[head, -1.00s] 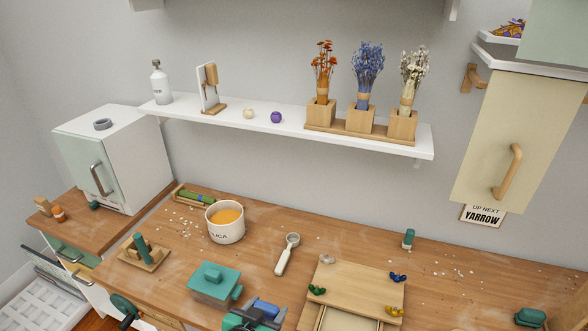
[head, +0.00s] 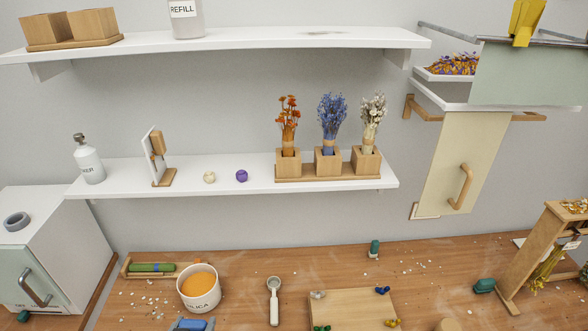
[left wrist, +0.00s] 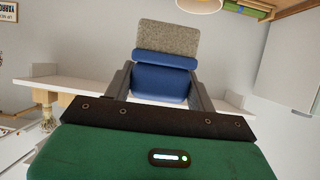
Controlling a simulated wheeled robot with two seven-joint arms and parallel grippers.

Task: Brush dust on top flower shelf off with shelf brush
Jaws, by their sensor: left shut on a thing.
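The top shelf (head: 260,42) is a long white board on the wall, with a faint grey dust smudge (head: 325,33) toward its right part. The shelf brush (head: 192,324), blue, only just shows at the bottom edge of the head view. In the left wrist view the brush (left wrist: 163,78) has a blue body and a beige-grey bristle pad at its far end. My left gripper (left wrist: 160,88) is shut on the brush's blue body, with one dark finger on each side. The brush is well below the top shelf in the head view. My right gripper is out of view.
Wooden blocks (head: 70,28) and a REFILL bottle (head: 187,18) stand on the top shelf's left part. The lower shelf (head: 230,173) holds dried flowers in wooden pots (head: 328,162). A silica tub (head: 199,290) stands on the worktop.

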